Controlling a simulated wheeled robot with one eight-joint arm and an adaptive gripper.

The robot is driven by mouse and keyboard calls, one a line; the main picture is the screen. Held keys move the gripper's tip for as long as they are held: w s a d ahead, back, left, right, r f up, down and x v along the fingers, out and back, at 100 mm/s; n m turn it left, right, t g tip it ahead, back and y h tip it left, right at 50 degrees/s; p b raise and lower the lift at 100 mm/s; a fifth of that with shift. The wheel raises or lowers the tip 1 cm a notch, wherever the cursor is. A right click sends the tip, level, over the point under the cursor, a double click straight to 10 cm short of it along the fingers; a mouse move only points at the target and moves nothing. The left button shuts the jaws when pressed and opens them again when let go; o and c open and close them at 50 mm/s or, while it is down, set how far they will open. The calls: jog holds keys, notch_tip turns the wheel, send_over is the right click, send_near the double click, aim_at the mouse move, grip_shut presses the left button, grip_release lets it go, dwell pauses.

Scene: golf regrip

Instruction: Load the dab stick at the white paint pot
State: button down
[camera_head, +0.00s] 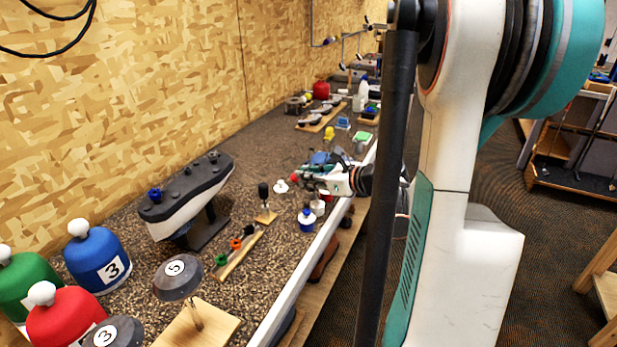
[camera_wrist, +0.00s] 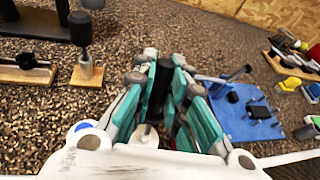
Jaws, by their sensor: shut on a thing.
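My gripper (camera_head: 308,181) is over the bench, pointing left in the head view. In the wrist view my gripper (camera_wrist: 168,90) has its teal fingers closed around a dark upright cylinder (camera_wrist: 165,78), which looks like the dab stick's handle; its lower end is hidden. A small white pot (camera_head: 317,208) stands below my gripper near the bench's front edge, partly covered. I cannot tell whether the stick touches it. A blue pot (camera_head: 306,221) with a pale top stands just in front of it.
A black-topped stick (camera_head: 263,192) stands on a wooden block, also in the wrist view (camera_wrist: 81,30). A white disc (camera_head: 281,186) lies left of my gripper. A blue tray (camera_wrist: 240,118) with black parts lies to the right in the wrist view.

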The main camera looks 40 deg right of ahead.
jog(key=shift+r+p, duration=2.35)
jog(key=shift+r, duration=1.05)
jog(key=shift+f, duration=0.1)
